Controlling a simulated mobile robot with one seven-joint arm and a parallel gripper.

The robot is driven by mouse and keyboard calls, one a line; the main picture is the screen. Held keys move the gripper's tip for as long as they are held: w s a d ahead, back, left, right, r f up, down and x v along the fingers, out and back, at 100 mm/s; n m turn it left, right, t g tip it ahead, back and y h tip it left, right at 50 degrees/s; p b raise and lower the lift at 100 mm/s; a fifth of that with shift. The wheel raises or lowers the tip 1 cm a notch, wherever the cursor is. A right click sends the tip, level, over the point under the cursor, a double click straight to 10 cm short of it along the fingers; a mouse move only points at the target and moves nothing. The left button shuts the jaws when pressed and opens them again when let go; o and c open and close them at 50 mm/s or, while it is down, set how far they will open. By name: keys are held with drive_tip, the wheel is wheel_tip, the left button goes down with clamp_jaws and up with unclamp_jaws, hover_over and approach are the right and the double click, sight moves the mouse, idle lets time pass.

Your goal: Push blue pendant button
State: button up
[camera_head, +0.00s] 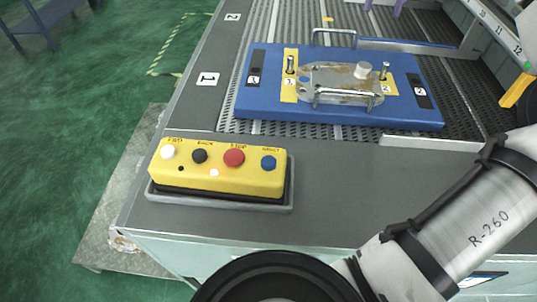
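The yellow pendant box (213,177) lies in a grey tray (170,200) near the front left corner of the machine top. The blue button (269,163) is the rightmost on its face, under a small label. To its left are the red button (234,158), the black button (200,156) and the white button (168,152). A small lit spot (214,173) shows below the buttons. My arm comes in from the right, with a dark round part at the bottom. My gripper's fingers are not in view.
A blue plate (255,97) carrying a metal casting (342,84) with handles and pins sits behind the pendant on a perforated conveyor bed. The grey surface right of the pendant is clear. A blue table (45,18) stands far left on the green floor.

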clamp_jaws()
idle(1.5)
